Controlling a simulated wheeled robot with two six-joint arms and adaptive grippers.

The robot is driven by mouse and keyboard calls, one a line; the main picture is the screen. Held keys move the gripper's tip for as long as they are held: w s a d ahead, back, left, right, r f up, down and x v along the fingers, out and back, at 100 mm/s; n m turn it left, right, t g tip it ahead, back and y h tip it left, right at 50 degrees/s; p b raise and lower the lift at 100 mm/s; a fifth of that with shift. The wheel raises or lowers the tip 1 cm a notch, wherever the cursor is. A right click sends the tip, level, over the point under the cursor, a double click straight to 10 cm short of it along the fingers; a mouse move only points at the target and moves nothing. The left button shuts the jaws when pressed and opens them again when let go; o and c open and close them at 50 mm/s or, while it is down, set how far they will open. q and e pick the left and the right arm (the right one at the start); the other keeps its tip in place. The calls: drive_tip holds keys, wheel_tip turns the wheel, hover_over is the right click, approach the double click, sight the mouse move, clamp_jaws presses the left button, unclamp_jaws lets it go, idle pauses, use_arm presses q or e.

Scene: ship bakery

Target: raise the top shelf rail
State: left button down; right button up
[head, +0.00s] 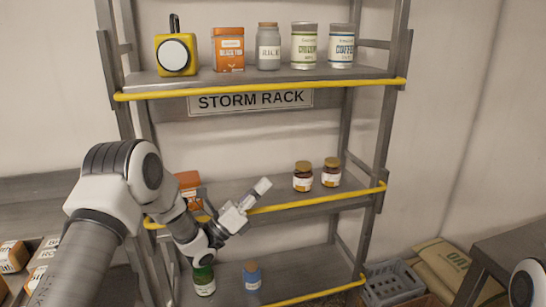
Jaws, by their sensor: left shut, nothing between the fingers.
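The top shelf rail (262,91) is a yellow bar across the front of the rack's top shelf (280,75), level with the board's front edge. It looks low, below the goods standing behind it. My left gripper (262,187) is shut and empty. It is in front of the middle shelf, well below the top rail and apart from it, with its fingers pointing up and right. It overlaps the middle yellow rail (320,198) in the picture; I cannot tell if they touch. My right gripper is not in view.
The top shelf holds a yellow lantern-like item (176,55), an orange tin (228,48), a rice jar (269,48) and two cans (304,45). Two brown jars (303,177) stand on the middle shelf. A grey crate (393,282) and sacks (445,268) are on the floor at right.

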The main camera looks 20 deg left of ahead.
use_arm(q)
drive_tip(key=a+r+m+h+b, duration=0.1)
drive_tip(key=a+r+m+h, duration=0.1)
drive_tip(key=r, duration=0.6)
drive_tip(key=shift+a+r+m+h, duration=0.3)
drive_tip(key=shift+a+m, duration=0.2)
drive_tip(key=shift+a, duration=0.3)
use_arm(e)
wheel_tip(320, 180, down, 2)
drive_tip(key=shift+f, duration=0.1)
use_arm(q)
drive_tip(key=p, duration=0.4)
approach(279, 85)
drive_tip(key=w+d+r, duration=0.3)
drive_tip(key=w+d, duration=0.1)
drive_tip(key=shift+w+a, duration=0.1)
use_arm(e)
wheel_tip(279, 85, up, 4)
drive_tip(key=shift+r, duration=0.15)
